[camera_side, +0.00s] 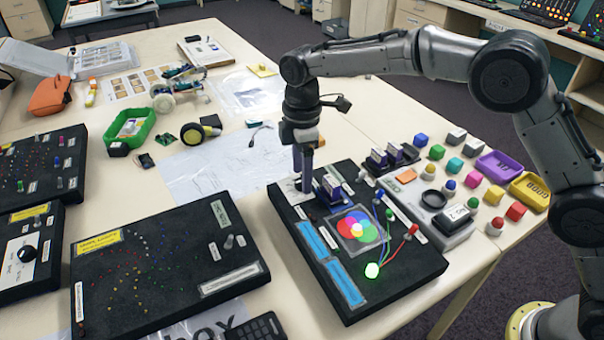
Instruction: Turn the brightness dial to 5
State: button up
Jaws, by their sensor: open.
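My gripper (308,187) points down at the back left corner of a black light-mixing board (392,276). It is open, and its fingers are over a pale plate (289,189) on that board. Any dial there is hidden behind the fingers, and I cannot tell whether they touch it. The board carries overlapping red, green and blue discs, blue strips, coloured wires and a lit green bulb (372,270). A black knob (27,253) on a white plate shows on another board at the far left. I cannot read which dial is labelled brightness.
A blue block-like part (330,188) stands just right of my fingers. A star-pattern board (160,262) lies to the left, with bare table between. Coloured blocks, a purple tray (498,166) and a yellow tray (529,190) crowd the right. A paper sheet (215,165) lies behind.

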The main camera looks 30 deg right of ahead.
jog(key=shift+f, duration=0.55)
grip_shut()
